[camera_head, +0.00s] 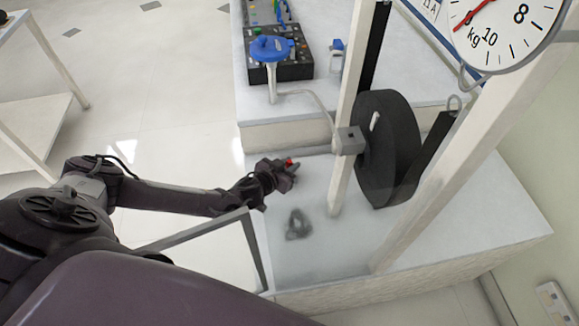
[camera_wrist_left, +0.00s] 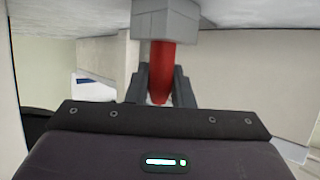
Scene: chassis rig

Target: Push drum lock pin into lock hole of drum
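My left gripper (camera_head: 285,174) is over the left edge of the white bench, left of the drum. A red piece (camera_head: 289,162) shows at its fingertips. In the left wrist view a red rod (camera_wrist_left: 161,72), which looks like the lock pin, sits between the two fingers, with a grey faceted block (camera_wrist_left: 165,19) at its far end. The fingers press close on both sides of the rod. The black drum (camera_head: 390,140) stands upright between white posts, with a grey block (camera_head: 349,141) at its left side. I cannot make out the lock hole. My right gripper is not in view.
A white post (camera_head: 346,185) stands between my left gripper and the drum. A round scale (camera_head: 508,28) hangs at top right. A blue-topped stand (camera_head: 270,50) and a black box (camera_head: 292,68) are at the back.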

